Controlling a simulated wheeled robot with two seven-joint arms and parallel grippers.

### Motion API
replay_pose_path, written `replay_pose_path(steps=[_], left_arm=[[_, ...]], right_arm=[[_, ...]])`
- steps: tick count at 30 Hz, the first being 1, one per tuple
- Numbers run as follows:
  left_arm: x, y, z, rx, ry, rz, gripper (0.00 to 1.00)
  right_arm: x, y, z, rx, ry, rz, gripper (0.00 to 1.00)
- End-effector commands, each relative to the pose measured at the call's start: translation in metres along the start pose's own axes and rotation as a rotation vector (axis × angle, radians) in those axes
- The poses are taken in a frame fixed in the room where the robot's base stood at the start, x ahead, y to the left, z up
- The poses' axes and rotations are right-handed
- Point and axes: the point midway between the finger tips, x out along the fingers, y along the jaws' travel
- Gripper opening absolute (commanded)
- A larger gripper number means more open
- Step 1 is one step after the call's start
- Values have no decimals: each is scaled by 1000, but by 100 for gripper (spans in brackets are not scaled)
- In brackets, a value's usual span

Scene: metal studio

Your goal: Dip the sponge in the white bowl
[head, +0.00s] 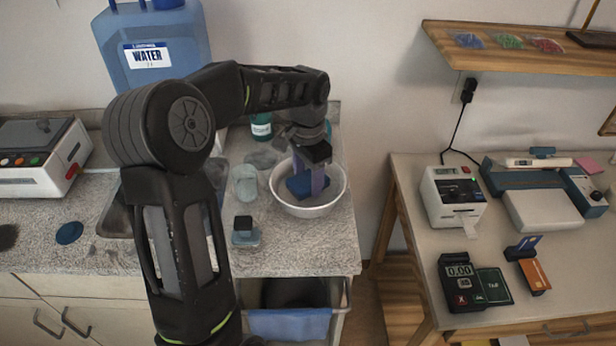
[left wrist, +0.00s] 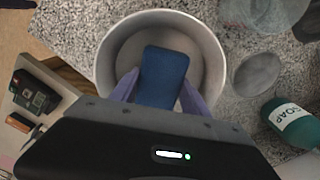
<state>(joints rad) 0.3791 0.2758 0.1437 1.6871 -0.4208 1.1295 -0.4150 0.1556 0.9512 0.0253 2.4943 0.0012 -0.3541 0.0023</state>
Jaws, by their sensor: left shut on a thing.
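The white bowl (head: 332,205) stands on the granite counter near its right end. My left gripper (head: 312,180) points down into the bowl and is shut on a dark blue sponge (head: 297,188). In the left wrist view the sponge (left wrist: 162,77) sits between the two purple fingers, over the inside of the bowl (left wrist: 108,62). I cannot tell whether the sponge touches the bowl's bottom, and no water surface is clear in the bowl. My right gripper is in neither view.
A clear cup (head: 245,184) and a small dark-topped block (head: 245,232) stand left of the bowl. A green soap bottle (head: 261,128) stands behind. A sink (head: 115,217) and a blue water jug (head: 155,60) are further left. A separate table (head: 400,200) is at right.

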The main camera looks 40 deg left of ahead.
Motion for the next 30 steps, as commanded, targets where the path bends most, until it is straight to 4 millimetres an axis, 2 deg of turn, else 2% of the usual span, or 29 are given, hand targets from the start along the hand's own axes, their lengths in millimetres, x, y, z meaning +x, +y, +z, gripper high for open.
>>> replay_pose_path(steps=[2,11,21,30], left_arm=[[5,0,0,1,0,0,16],[4,0,0,0,0,0,16],[-10,0,0,1,1,0,16],[-10,0,0,0,0,0,16]], right_arm=[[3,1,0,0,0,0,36],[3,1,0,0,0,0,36],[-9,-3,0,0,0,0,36],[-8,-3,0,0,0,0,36]])
